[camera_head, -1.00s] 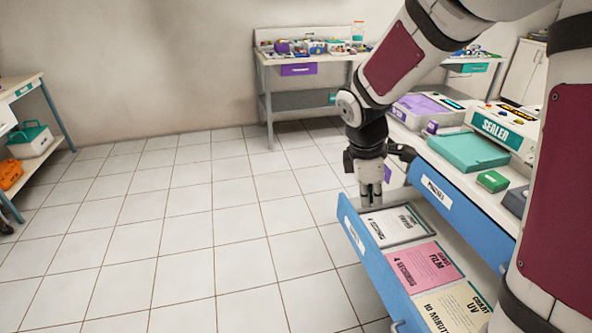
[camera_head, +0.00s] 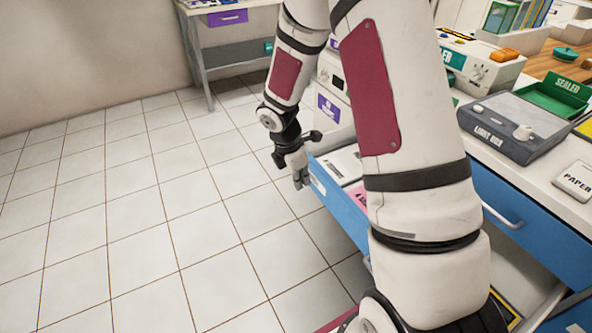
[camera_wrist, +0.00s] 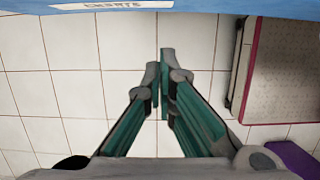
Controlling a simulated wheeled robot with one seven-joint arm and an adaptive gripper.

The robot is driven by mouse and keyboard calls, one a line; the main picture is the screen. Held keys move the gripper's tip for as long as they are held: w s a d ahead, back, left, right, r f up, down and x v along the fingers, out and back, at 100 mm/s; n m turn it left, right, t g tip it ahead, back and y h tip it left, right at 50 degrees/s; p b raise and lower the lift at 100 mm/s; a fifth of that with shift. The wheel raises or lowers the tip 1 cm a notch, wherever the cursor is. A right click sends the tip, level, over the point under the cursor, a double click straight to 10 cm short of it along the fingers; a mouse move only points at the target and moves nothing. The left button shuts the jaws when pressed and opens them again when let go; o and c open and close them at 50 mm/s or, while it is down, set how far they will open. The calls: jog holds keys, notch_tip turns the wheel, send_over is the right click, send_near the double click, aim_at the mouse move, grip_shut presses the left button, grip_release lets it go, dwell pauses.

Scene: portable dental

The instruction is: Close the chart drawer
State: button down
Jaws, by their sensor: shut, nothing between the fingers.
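The chart drawer (camera_head: 342,208) has a blue front and stands open below the counter. A white sheet (camera_head: 346,158) and part of a pink one (camera_head: 359,194) show inside it; my arm hides much of the rest. My gripper (camera_head: 300,181) is shut and empty, pointing down beside the far end of the drawer front, on its outer, floor side. In the wrist view my closed fingers (camera_wrist: 166,62) are over the floor tiles. The blue drawer front (camera_wrist: 205,5) with its "CHARTS" label (camera_wrist: 98,5) runs along the top edge, apart from the fingertips in the picture.
A blue upper drawer (camera_head: 530,225) with a silver handle is under the counter. On the counter are a light box (camera_head: 500,125), a green tray (camera_head: 555,98) and a paper box (camera_head: 574,181). A side table (camera_head: 225,55) stands at the back. The tiled floor (camera_head: 150,220) on the left is clear.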

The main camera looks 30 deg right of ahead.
jog(key=d, duration=0.2)
jog(key=d+f, duration=0.1)
jog(key=d, duration=0.1)
jog(key=shift+d+f, duration=0.1)
jog(key=shift+d, duration=0.05)
jog(key=d+p, duration=0.5)
jog(key=d, duration=1.9)
jog(key=shift+p, duration=0.3)
